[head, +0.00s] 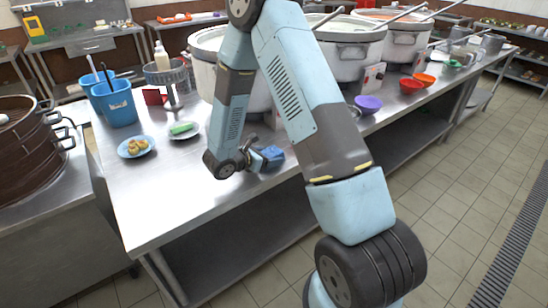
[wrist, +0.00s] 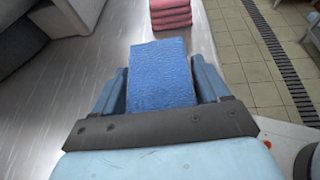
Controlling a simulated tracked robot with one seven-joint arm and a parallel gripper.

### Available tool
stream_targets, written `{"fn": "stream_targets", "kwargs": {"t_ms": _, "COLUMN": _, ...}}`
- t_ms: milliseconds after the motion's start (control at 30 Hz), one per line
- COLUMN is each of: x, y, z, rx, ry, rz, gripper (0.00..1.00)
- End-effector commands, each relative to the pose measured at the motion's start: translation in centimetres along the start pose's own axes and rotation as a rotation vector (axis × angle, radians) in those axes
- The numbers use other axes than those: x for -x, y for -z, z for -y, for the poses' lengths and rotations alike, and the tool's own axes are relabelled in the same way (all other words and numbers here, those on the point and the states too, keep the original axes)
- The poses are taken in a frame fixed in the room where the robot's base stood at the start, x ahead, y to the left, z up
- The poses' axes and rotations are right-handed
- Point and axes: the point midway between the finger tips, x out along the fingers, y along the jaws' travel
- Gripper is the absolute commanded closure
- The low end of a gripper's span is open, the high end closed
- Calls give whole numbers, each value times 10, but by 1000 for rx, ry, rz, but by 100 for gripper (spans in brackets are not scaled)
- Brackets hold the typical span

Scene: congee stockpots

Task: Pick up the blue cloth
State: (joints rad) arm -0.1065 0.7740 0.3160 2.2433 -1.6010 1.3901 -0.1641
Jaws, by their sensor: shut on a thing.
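The blue cloth (head: 272,153) is a thick folded pad near the front edge of the steel table (head: 200,190). In the wrist view the blue cloth (wrist: 161,77) fills the space between the two fingers of my gripper (wrist: 160,88). My gripper (head: 256,157) is shut on it, with a finger against each side. The cloth's near end is hidden behind the gripper's dark crossbar. I cannot tell whether its underside touches the table.
A stack of pink folded cloths (wrist: 170,14) lies beyond the blue one. Left on the table are a blue bucket (head: 118,106), a food plate (head: 136,148) and a plate with a green item (head: 184,130). Stockpots (head: 348,50) line the back. A purple bowl (head: 368,104) stands right.

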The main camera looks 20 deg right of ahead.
Motion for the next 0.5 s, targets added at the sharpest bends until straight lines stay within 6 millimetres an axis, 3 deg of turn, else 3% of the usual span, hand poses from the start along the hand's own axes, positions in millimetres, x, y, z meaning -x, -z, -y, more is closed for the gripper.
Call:
{"fn": "stream_targets", "kwargs": {"t_ms": 200, "x": 0, "y": 0, "z": 0, "rx": 0, "ry": 0, "rz": 0, "gripper": 56}}
{"fn": "stream_targets", "kwargs": {"t_ms": 500, "x": 1, "y": -3, "z": 0, "rx": -1, "ry": 0, "rz": 0, "gripper": 56}}
